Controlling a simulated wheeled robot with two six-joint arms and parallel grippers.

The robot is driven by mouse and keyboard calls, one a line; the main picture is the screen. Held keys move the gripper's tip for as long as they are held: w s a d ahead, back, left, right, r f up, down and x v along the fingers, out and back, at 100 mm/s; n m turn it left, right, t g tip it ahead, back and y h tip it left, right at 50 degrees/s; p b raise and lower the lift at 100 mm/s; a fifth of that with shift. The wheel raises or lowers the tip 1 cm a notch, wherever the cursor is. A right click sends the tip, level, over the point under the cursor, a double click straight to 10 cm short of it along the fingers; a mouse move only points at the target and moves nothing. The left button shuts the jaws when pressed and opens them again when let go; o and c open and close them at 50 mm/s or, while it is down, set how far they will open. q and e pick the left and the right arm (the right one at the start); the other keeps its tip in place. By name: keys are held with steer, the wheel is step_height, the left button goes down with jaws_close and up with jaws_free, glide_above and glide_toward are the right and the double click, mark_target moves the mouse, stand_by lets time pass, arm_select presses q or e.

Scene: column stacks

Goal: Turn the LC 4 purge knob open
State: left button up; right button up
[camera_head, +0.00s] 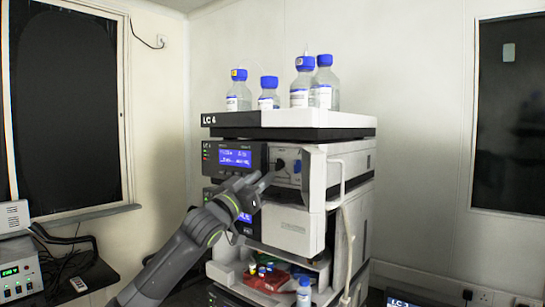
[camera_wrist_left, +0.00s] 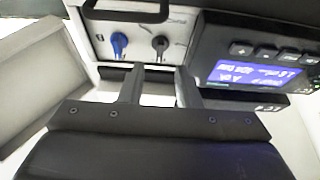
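The LC 4 stack (camera_head: 222,120) stands in the middle of the head view, its upper module carrying a blue-lit display and a pale knob panel. The panel bears a black knob (camera_head: 280,164) and a blue knob (camera_head: 297,167). In the left wrist view the black knob (camera_wrist_left: 160,44) and blue knob (camera_wrist_left: 119,44) show side by side; their labels are too small to read. My left gripper (camera_head: 265,180) is in front of this panel. Its fingers (camera_wrist_left: 160,72) are apart and empty, with the black knob just beyond the gap, apparently not touched. My right gripper is out of view.
Several blue-capped bottles (camera_head: 303,85) stand in the tray on top. A white handle or tube (camera_head: 340,190) runs down the right side of the stack. Another instrument (camera_head: 18,270) is at left.

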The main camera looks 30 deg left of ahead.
mark_target(276, 165)
arm_select(q)
steer(key=p+x, duration=0.3)
steer(key=x, duration=0.1)
steer(key=shift+w+r, duration=0.25)
steer(key=shift+w+d, duration=0.1)
steer(key=shift+w, duration=0.45)
jaws_close()
